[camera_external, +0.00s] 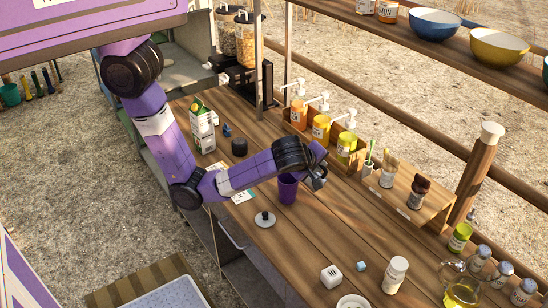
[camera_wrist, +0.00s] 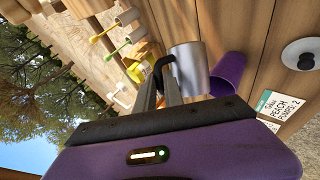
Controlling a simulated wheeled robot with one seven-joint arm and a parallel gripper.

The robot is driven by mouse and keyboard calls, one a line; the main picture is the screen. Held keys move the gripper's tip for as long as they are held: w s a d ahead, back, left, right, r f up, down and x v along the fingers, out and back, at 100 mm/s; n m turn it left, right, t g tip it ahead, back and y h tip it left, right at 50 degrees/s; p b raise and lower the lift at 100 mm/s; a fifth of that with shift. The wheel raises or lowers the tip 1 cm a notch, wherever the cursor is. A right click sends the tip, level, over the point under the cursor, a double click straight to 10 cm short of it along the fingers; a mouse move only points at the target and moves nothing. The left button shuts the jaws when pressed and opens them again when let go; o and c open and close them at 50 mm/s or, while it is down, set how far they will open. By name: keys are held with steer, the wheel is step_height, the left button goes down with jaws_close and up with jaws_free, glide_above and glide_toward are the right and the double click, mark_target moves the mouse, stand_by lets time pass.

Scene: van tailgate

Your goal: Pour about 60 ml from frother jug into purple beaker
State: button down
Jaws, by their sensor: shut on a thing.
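The purple beaker (camera_external: 288,189) stands on the wooden counter, just left of my gripper in the external view. In the wrist view the beaker (camera_wrist: 228,72) shows right beside the silver frother jug (camera_wrist: 190,70), partly behind it. My gripper (camera_external: 316,178) is low over the counter; its fingers (camera_wrist: 165,84) are shut on the jug's dark handle (camera_wrist: 164,65). In the external view the arm and gripper hide most of the jug. I cannot tell the jug's exact tilt or its contents, and no stream of liquid shows.
Pump bottles (camera_external: 321,127) stand in a wooden rack behind. A brush stand (camera_external: 405,198) is to the right. A round-based metal tool (camera_external: 264,219) stands in front of the beaker, near a printed card (camera_wrist: 287,105). A carton (camera_external: 202,126) stands left. The counter's front middle is fairly clear.

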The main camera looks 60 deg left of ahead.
steer(key=shift+s+a+r+n+t+h+b, duration=0.3)
steer(key=shift+s+a+r+n+h+b, duration=0.1)
steer(key=shift+a+r+h, duration=0.25)
steer(key=shift+a, duration=0.1)
steer(key=shift+s+a, duration=0.2)
steer(key=shift+a, duration=0.15)
steer(key=shift+r, duration=0.1)
steer(key=shift+a+r+h+b, duration=0.15)
steer(key=shift+a+h+b, duration=0.1)
steer(key=shift+a+b, duration=0.2)
steer(key=shift+s+a+r+n+t+h+b, duration=0.15)
steer(key=shift+a+n+t+h+b, duration=0.2)
steer(key=shift+a, duration=0.25)
steer(key=shift+s+a+r+n+t+h+b, duration=0.2)
steer(key=shift+s+a+b, duration=0.1)
steer(key=shift+a+b, duration=0.25)
steer(key=shift+s+a+r+n+t+h+b, duration=0.15)
steer(key=shift+s+a+b, duration=0.1)
steer(key=shift+a+b, duration=0.25)
